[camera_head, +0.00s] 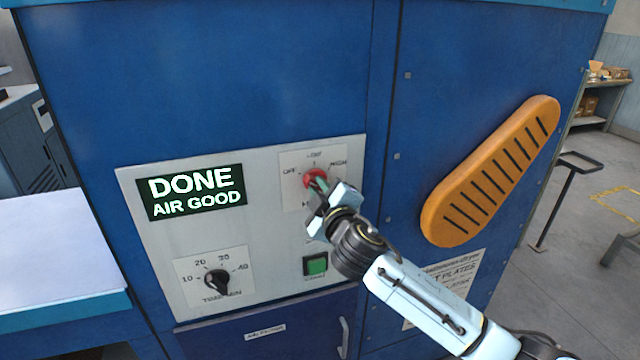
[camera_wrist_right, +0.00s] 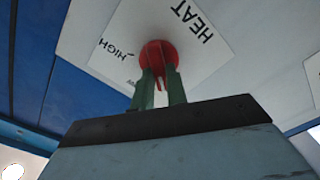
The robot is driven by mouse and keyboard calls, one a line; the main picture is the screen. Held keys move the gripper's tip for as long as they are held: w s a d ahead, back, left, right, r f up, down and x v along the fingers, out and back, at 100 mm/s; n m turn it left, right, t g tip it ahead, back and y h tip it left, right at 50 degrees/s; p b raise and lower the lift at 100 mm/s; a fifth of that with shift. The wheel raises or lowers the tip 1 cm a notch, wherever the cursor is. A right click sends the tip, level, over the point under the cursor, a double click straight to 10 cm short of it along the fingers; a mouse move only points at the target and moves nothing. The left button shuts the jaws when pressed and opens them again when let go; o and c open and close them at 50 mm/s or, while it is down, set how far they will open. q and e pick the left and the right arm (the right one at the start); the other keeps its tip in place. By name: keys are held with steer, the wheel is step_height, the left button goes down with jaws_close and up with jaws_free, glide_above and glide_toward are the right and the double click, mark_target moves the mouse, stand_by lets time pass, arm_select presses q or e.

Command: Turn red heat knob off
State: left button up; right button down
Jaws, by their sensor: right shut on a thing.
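The red heat knob (camera_head: 313,177) sits on a white label plate marked OFF, LOW and HIGH on the grey control panel (camera_head: 150,250). My right gripper (camera_head: 319,185) comes in from the lower right and is shut on the knob. In the right wrist view the red knob (camera_wrist_right: 158,56) is between the two green fingers of my right gripper (camera_wrist_right: 160,85). The knob's pointer is partly hidden by the fingers, so its exact setting cannot be told. My left gripper is not in view.
A lit display (camera_head: 192,192) reads DONE, AIR GOOD. A black timer knob (camera_head: 217,280) is at lower left and a green button (camera_head: 315,265) is below my right gripper. An orange slotted cover (camera_head: 490,175) sticks out at right. A pale table (camera_head: 50,245) stands at left.

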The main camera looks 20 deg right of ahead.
steer(key=shift+n, duration=0.6)
steer(key=c, duration=1.4)
jaws_free()
steer(key=s+b, duration=0.1)
steer(key=s, duration=1.2)
steer(key=shift+s+d+b, duration=0.2)
steer(key=shift+s+b, duration=0.05)
steer(key=shift+b, duration=0.15)
steer(key=shift+f, duration=0.1)
